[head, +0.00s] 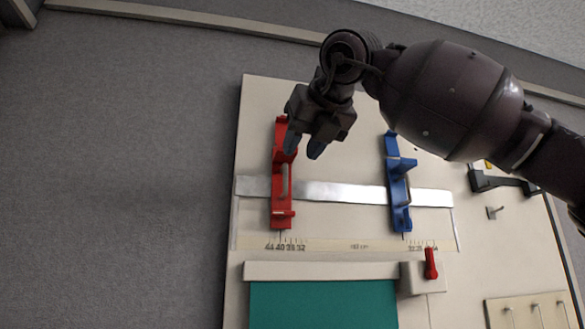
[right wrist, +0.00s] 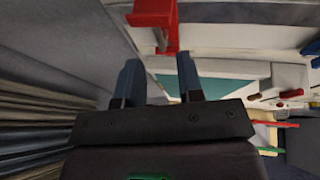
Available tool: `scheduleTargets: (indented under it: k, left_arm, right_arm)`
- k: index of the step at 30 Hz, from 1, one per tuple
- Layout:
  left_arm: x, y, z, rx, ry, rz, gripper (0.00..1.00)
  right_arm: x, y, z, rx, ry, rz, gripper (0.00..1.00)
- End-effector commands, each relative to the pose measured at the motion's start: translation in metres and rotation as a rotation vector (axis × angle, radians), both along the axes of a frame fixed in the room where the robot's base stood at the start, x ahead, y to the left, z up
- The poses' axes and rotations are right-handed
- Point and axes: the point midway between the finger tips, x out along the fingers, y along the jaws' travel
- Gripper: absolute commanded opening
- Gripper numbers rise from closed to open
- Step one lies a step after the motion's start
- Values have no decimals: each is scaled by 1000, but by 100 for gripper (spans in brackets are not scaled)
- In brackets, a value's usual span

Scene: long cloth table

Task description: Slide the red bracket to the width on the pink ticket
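The red bracket (head: 281,210) sits upright across the left part of a metal rail (head: 340,192) on a pale board. Its lower end is above the left number scale (head: 287,246), around the 40 mark. A blue bracket (head: 399,190) sits on the same rail to the right. My right gripper (head: 303,149) is open and empty, in front of the upper part of the red bracket; I cannot tell if it touches. In the right wrist view, the red bracket (right wrist: 154,14) is beyond the spread fingers (right wrist: 159,80). I see no pink ticket. My left gripper is out of view.
Below the rail are a teal panel (head: 322,305) and a red lever (head: 431,263) on a pale block. A black handle (head: 492,181) is at the right, with a hook board (head: 530,312) below it. Grey cloth (head: 120,180) on the left is clear.

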Motion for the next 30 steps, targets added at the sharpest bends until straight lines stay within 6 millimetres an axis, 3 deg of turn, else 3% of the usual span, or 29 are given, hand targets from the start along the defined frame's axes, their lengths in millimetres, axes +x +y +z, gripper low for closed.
scheduleTargets:
  k: [3,9,30]
  left_arm:
    - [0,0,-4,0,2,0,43]
    - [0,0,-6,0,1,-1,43]
    - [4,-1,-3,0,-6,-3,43]
  right_arm:
    - [-15,-5,6,0,-3,1,34]
    - [-28,-9,12,-1,0,0,34]
    - [-29,-9,11,4,7,8,34]
